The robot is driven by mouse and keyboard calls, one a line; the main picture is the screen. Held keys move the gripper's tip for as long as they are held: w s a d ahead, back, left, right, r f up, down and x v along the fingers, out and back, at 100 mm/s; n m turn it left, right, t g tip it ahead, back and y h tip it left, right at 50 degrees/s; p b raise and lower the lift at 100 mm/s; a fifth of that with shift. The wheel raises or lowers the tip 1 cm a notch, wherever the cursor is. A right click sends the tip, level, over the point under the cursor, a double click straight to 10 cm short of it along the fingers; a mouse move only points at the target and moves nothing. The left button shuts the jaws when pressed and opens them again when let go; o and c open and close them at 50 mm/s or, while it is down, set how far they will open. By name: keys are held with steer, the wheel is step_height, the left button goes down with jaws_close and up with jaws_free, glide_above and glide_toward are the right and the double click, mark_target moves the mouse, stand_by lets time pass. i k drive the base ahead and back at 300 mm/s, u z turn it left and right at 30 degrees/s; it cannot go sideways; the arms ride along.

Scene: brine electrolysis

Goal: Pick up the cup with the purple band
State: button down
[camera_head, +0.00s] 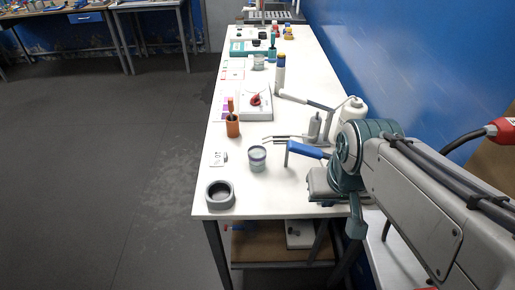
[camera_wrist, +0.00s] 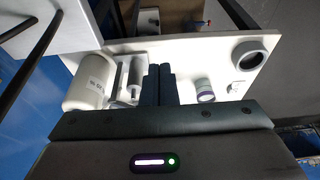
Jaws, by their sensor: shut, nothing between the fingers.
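The cup with the purple band (camera_wrist: 204,90) stands upright on the white table. In the wrist view it is a pale round cup to the right of my fingers, with a purple band near its lower end. In the head view a grey-white cup (camera_head: 257,158) stands near the table's front end, left of my arm. My gripper (camera_wrist: 158,72) is shut and empty, with its dark fingers together. The cup is beside the fingers, apart from them. The fingertips cannot be clearly made out in the head view.
A grey ring-shaped holder (camera_head: 220,195) stands at the table's front left corner. An orange pot (camera_head: 233,126) and a white device (camera_head: 256,104) stand farther back. A large white bottle (camera_wrist: 90,82) stands left of my fingers. A blue wall (camera_head: 400,50) borders the right side.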

mark_target(256, 153)
steer(key=z, duration=0.45)
steer(key=k, duration=1.05)
steer(key=u, duration=0.7)
steer(key=i, duration=1.6)
steer(key=z, duration=0.25)
